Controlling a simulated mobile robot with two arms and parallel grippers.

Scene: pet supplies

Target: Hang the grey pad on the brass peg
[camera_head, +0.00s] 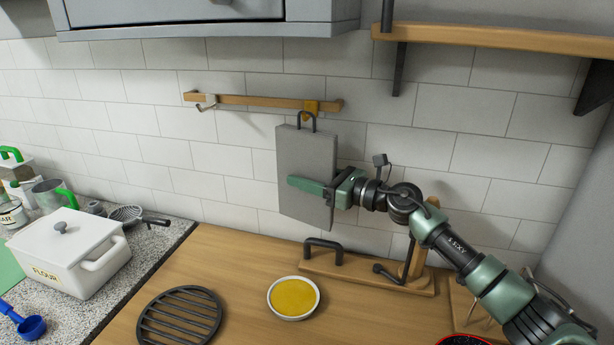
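The grey pad (302,155) is an upright flat slab in front of the tiled wall, with a dark loop (306,115) on its top edge. My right gripper (318,187) comes from the right and is shut on the pad's right side, one green finger lying across its front face. The other finger is hidden behind the pad. The brass peg (311,106) sits near the right end of a wooden wall rail (258,101). The loop overlaps the peg in the picture; I cannot tell whether it is around it or just in front. My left gripper is not in view.
A pale hook (207,101) is on the rail's left. A wooden stand (368,275) with black handles is below my arm. A yellow-filled bowl (316,308), black trivet (150,318) and white flour box (72,236) stand on the counter. A wooden shelf (490,38) juts out upper right.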

